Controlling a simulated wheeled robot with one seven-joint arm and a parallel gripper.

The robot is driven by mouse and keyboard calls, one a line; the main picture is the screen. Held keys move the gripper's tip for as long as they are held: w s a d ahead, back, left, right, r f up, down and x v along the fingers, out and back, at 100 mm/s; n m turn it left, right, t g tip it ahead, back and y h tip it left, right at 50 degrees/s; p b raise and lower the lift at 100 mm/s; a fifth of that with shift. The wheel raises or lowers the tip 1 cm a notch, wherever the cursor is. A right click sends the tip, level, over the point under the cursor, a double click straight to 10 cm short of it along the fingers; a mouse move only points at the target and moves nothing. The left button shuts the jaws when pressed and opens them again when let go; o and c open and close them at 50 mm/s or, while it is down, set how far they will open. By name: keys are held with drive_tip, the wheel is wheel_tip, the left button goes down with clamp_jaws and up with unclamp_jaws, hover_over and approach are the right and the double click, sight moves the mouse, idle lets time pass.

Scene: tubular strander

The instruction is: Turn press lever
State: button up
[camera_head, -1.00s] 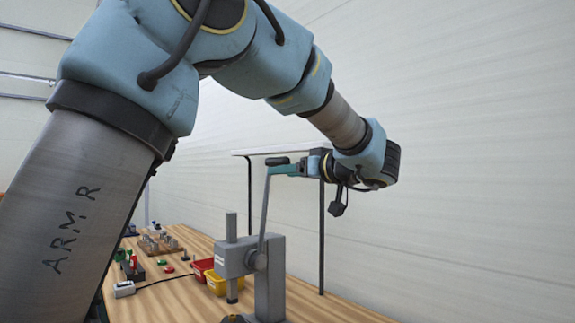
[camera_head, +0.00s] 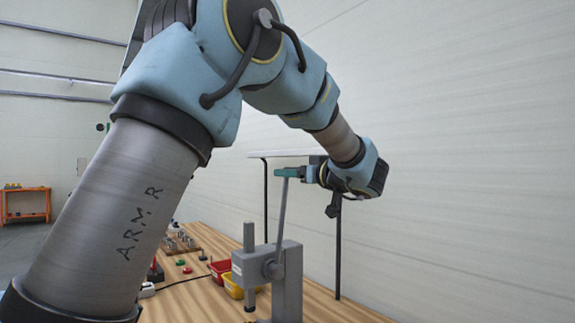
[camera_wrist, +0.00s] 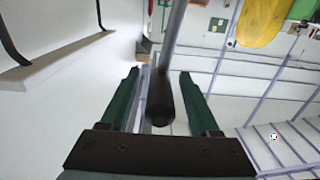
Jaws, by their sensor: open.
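The press lever (camera_head: 281,215) is a thin grey rod rising, slightly tilted, from the pivot on the side of the grey bench press (camera_head: 288,280). My gripper (camera_head: 284,172), with green fingers, is at the lever's upper end. In the wrist view, the lever (camera_wrist: 174,40) runs between the two fingers, and its dark end (camera_wrist: 160,103) lies near the palm. The fingers (camera_wrist: 159,76) are open, with a visible gap on each side of the lever. The lever's top is largely hidden by my gripper in the head view.
The wooden bench (camera_head: 205,300) carries a red bin (camera_head: 220,270), a yellow bin (camera_head: 233,286) and small parts behind the press. A thin-legged raised shelf (camera_head: 290,153) stands behind my gripper. A pale wall is at right; an orange cart (camera_head: 27,204) is far left.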

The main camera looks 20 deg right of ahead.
drive_tip(key=shift+x, duration=0.95)
clamp_jaws()
idle(0.8)
